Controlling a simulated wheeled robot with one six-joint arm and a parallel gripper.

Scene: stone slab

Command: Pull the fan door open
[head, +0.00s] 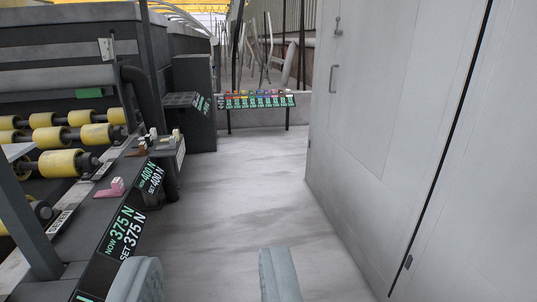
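A tall pale grey door panel (360,120), which I take to be the fan door, fills much of the right side. A small upright grey bar handle (333,79) is near its far edge, with a small knob or latch (338,26) above it. A dark narrow seam runs down the panel's near side. I cannot tell whether the door is fully closed. My gripper (208,270) shows at the bottom, its two pale blue-grey fingers wide apart with only floor between them. It is well short of the handle and to its left.
A grey floor aisle (235,190) runs clear ahead. On the left are yellow rollers (62,164) and a ledge with signs reading 375 N (122,232) and 400 N. A low rack of labelled items (255,102) crosses the aisle's far end.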

